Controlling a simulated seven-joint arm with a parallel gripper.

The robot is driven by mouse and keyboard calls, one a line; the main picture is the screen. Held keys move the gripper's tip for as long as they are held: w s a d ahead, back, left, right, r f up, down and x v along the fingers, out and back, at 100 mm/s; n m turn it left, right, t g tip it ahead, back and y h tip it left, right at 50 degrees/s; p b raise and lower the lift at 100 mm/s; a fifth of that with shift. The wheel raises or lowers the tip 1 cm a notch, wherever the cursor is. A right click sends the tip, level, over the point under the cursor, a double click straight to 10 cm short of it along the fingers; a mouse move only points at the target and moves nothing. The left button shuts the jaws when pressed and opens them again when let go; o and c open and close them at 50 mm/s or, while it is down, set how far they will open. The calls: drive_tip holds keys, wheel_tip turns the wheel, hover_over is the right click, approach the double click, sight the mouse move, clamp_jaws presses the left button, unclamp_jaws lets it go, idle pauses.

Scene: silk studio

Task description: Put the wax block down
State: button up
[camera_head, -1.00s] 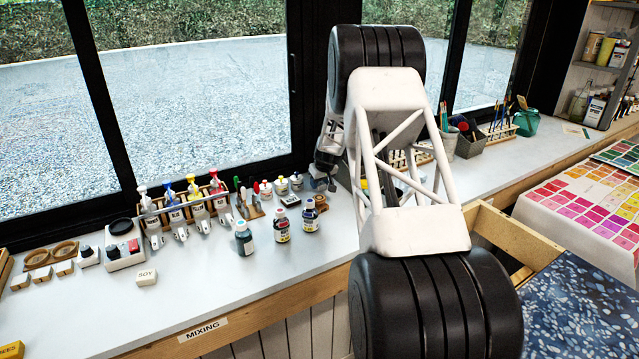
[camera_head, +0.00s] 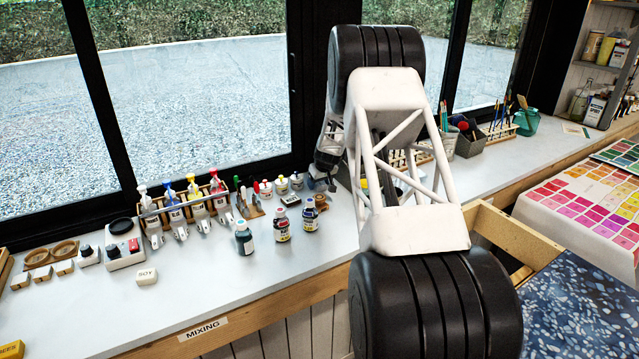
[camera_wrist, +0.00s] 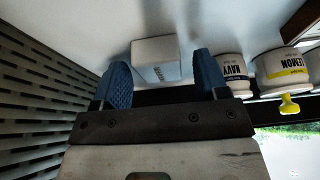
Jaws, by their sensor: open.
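A white wax block (camera_wrist: 155,60) with small dark lettering is in the wrist view, on the white worktop. My gripper (camera_wrist: 161,66) is open, with one blue finger on each side of the block. A gap shows between the block and each finger, and the block sits toward the fingertips. In the head view my gripper (camera_head: 321,178) is a small shape low by the window, partly behind my arm. The block cannot be made out there.
In the wrist view, jars labelled NAVY (camera_wrist: 234,72) and LEMON (camera_wrist: 280,68) stand close to the right finger. A grey slatted thing (camera_wrist: 35,100) is on the left. In the head view, small bottles (camera_head: 281,224) stand left of my gripper. The front worktop (camera_head: 215,290) is clear.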

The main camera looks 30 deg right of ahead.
drive_tip(key=v, duration=1.2)
drive_tip(key=shift+r, duration=0.1)
idle(0.5)
drive_tip(key=s+a+r, duration=0.8)
drive_tip(key=s+a, duration=0.4)
drive_tip(key=a, duration=0.1)
drive_tip(key=s+a+r, duration=0.9)
drive_tip(key=s+a, duration=0.2)
drive_tip(key=a, duration=0.1)
drive_tip(key=s+a+f, duration=0.1)
drive_tip(key=s+a, duration=0.3)
drive_tip(key=s, duration=0.7)
drive_tip(key=s+a+g, duration=0.1)
drive_tip(key=s+a, duration=0.4)
drive_tip(key=s, duration=0.6)
drive_tip(key=s+a+f, duration=0.1)
drive_tip(key=s+a, duration=0.3)
drive_tip(key=s, duration=0.7)
drive_tip(key=shift+s+a+f+g, duration=0.15)
drive_tip(key=shift+s+f+g, duration=0.1)
drive_tip(key=shift+f+g, duration=0.15)
